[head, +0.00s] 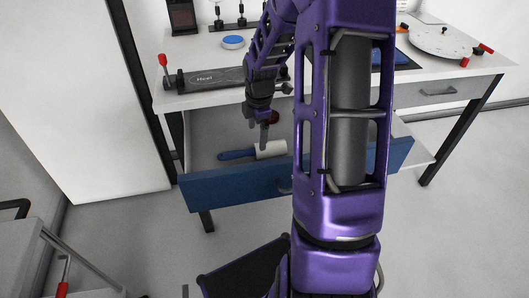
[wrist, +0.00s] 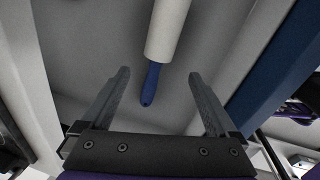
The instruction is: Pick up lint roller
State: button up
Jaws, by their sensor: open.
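The lint roller has a white cylinder and a blue handle. It lies in the open drawer in the head view (head: 268,150), with its handle pointing left. In the wrist view the white roller (wrist: 168,28) is at the top middle, and the blue handle (wrist: 151,84) reaches down between the fingers, apart from both. My gripper (head: 264,145) is above the drawer, close to the roller in the head view. In the wrist view my gripper (wrist: 159,76) is open and empty. My arm hides the right part of the drawer.
The drawer's blue front (head: 235,192) stands out from the white table (head: 200,98). A dark grey device (head: 205,80), a blue-topped round item (head: 233,42) and a turntable (head: 440,42) are on the tabletop. A white cabinet (head: 70,90) stands at the left.

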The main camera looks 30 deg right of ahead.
aim_at(255, 152)
jog(key=f, duration=0.2)
jog(key=w+f+b, duration=0.1)
jog(key=f, duration=0.5)
jog(key=shift+w+a+f+b, duration=0.15)
jog(key=shift+w+b, duration=0.1)
jog(key=shift+b, duration=0.05)
jog(key=c, duration=1.5)
jog(key=shift+o, duration=0.2)
notch_tip(255, 152, up, 10)
jog(key=p, duration=0.2)
